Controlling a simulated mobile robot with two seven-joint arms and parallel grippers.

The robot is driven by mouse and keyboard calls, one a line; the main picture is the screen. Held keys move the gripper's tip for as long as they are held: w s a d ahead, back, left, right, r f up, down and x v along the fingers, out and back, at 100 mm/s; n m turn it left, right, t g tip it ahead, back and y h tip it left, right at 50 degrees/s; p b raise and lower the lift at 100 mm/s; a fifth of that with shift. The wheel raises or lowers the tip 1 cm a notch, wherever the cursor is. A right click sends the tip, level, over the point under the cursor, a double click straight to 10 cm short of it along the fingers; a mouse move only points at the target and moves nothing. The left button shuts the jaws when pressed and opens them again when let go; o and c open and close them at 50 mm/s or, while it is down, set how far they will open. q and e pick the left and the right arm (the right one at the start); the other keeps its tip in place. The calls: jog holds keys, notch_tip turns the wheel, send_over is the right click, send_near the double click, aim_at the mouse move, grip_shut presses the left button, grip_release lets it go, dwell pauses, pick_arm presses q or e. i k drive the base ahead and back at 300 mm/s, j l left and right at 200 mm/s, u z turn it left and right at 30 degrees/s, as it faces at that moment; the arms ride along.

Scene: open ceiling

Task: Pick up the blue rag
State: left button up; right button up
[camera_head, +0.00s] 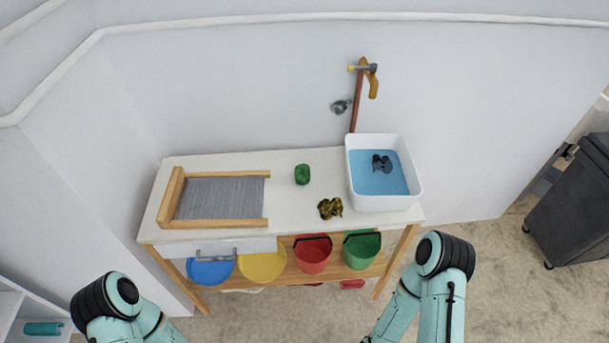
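I cannot pick out a cloth that is plainly a blue rag. A small crumpled dark blue-grey thing (381,164) lies in the blue water of the white basin (414,190), at the right end of the white-topped table; it may be the rag. A crumpled olive-yellow rag-like thing (330,208) lies on the tabletop left of the basin. My two teal arms come in at the bottom, left and right, in front of the table. Neither gripper shows, so what they hold is hidden.
The white tabletop (285,205) also bears a green object (302,174) and a wood-framed grey rack (220,198). A wall tap (354,105) rises behind the basin. A dark bin (575,205) stands right.

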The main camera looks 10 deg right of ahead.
aim_at(376, 157)
jog(key=k+j+u, duration=0.15)
jog(key=k, duration=1)
jog(key=k+u, duration=0.1)
jog(key=u, duration=1.55)
jog(key=l+u, duration=0.45)
jog(key=k+l+u, duration=0.15)
jog(key=u, duration=0.35)
jog(key=k+l, duration=0.25)
jog(key=l, duration=0.15)
jog(key=k+l, duration=0.2)
jog(key=l, duration=0.2)
jog(key=k+l, duration=0.25)
jog(key=l, duration=0.2)
jog(key=k+l, duration=0.2)
jog(key=l, duration=0.2)
jog(key=k+l, duration=0.25)
jog(key=l, duration=0.15)
jog(key=k+l, duration=0.25)
jog(key=l, duration=0.15)
jog(key=k+l, duration=0.2)
jog(key=l, duration=0.25)
